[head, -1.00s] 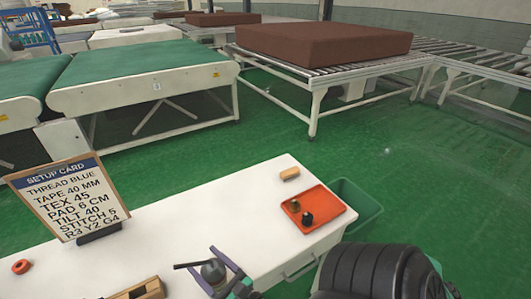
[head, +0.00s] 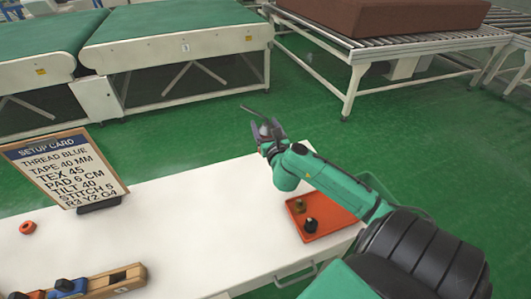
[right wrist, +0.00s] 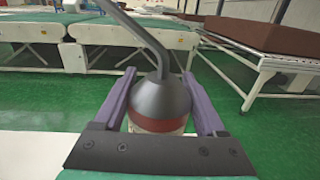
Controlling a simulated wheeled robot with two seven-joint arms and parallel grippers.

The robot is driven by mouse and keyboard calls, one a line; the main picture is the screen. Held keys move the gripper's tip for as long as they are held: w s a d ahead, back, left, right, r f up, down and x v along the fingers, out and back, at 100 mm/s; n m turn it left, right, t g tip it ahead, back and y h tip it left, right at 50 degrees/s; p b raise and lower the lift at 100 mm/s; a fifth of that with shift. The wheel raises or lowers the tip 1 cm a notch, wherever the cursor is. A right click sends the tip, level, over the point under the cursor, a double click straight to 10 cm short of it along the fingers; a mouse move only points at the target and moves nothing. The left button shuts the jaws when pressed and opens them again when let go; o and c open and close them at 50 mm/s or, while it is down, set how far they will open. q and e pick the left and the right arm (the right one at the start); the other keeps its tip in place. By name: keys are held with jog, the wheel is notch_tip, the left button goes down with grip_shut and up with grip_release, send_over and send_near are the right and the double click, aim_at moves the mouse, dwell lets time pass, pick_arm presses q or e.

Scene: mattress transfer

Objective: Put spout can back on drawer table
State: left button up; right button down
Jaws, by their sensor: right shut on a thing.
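The spout can (right wrist: 162,100) has a dark grey cone top, a long bent spout and a reddish-brown band. My right gripper (right wrist: 159,74) is shut on it, one purple finger on each side. In the head view the can (head: 267,131) and the right gripper (head: 270,137) appear over the far edge of the white drawer table (head: 160,225). The can's base is hidden, and its exact height is hard to tell. The left gripper is out of view.
An orange tray (head: 325,226) with two small knobs lies at the table's right end, partly behind my right arm. A setup card (head: 66,168), a red ring (head: 27,227) and a wooden holder (head: 115,280) occupy the left. The table's middle is clear.

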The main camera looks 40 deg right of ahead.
notch_tip(320, 180, down, 12)
jog(key=b, duration=0.4)
jog(key=shift+a+f, duration=0.15)
grip_release()
jog(key=v, duration=1.2)
jog(key=shift+s, duration=0.1)
